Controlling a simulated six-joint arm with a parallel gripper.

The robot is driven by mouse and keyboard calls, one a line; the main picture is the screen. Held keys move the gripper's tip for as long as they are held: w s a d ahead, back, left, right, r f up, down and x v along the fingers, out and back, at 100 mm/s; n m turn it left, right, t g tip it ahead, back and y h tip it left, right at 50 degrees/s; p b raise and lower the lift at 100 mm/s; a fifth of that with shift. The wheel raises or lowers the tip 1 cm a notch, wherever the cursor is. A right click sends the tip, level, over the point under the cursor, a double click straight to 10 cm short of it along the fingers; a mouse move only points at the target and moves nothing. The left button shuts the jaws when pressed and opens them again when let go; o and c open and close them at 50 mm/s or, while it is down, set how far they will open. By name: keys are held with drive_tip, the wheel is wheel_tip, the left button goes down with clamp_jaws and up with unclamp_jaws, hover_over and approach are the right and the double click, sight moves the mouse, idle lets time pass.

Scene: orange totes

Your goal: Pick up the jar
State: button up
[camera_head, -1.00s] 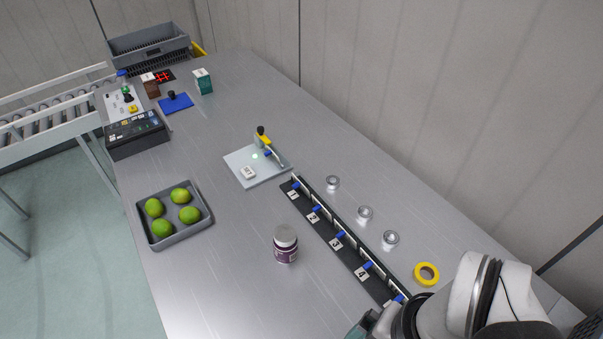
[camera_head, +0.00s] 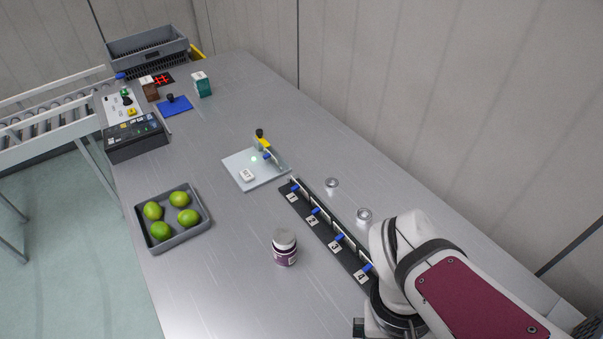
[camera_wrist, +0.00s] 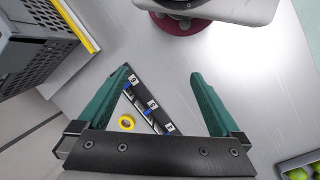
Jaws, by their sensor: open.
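The jar (camera_head: 284,247) stands upright on the grey metal table, with a dark purple body and a greyish-white lid. It is left of the black numbered strip and does not show in the wrist view. My gripper (camera_wrist: 160,82) is open, its two green fingers wide apart with nothing between them but the table and part of the strip farther below. In the head view my gripper is at the bottom edge, mostly hidden by my arm, to the right of and nearer than the jar.
The black numbered strip (camera_head: 327,232) with blue clips runs beside the jar, with small metal rings (camera_head: 364,215) behind it. A grey tray (camera_head: 205,228) of green limes stands to the left. Table around the jar is clear.

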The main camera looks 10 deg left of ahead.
drive_tip(key=w+f+n+t+h, duration=0.1)
drive_tip(key=w+f+n+h, duration=0.1)
drive_tip(key=w+n+h, duration=0.4)
drive_tip(key=n+t+y, duration=0.5)
drive_tip(key=n+t, duration=0.9)
drive_tip(key=n, duration=1.3)
approach(277, 251)
drive_tip(key=x, duration=1)
drive_tip(key=shift+w+f, duration=0.1)
drive_tip(key=shift+w, duration=0.2)
drive_tip(key=x, duration=0.5)
drive_tip(key=shift+d+f, duration=0.3)
drive_tip(key=shift+d, duration=0.1)
clamp_jaws()
